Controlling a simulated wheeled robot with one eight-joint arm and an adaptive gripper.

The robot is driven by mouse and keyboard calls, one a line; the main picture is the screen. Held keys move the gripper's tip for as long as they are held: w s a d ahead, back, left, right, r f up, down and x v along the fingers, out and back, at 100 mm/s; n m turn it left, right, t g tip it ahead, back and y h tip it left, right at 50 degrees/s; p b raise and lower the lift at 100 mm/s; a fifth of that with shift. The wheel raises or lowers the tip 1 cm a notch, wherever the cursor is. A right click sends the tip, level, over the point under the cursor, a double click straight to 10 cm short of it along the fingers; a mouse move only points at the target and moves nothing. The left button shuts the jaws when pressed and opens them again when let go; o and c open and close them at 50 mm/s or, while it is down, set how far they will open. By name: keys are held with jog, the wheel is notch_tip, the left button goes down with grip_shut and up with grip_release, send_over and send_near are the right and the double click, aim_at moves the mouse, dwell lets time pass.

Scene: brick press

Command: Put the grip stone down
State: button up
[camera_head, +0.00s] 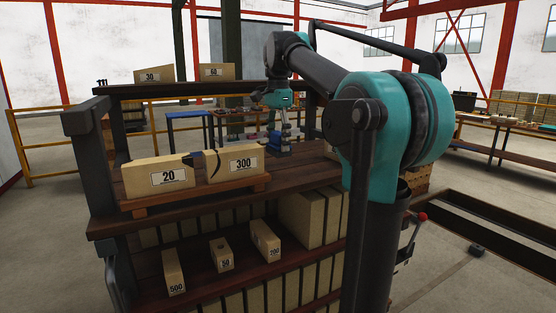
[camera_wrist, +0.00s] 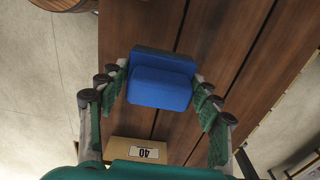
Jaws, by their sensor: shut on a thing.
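In the head view, my gripper (camera_head: 284,126) points down over the right part of the shelf's upper board. The grip stone (camera_head: 279,148) shows there as a small blue and dark block below the fingers, partly covered by them. It is at or just above the wooden boards (camera_wrist: 220,35); I cannot tell whether it touches them.
Bricks marked 20 (camera_head: 168,177) and 300 (camera_head: 235,165) stand on a wooden base left of my gripper. A block marked 40 (camera_wrist: 140,150) lies near my gripper in the wrist view. Bricks 30 (camera_head: 153,75) and 60 (camera_head: 216,72) stand on the top shelf. Lower shelves hold several bricks.

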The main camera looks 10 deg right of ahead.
aim_at(279, 133)
jog(key=shift+f, duration=2.95)
jog(key=shift+f, duration=0.15)
jog(key=o, duration=1.3)
jog(key=shift+o, duration=0.2)
notch_tip(279, 133, up, 12)
jog(key=shift+r, duration=0.2)
jog(key=shift+s, duration=0.15)
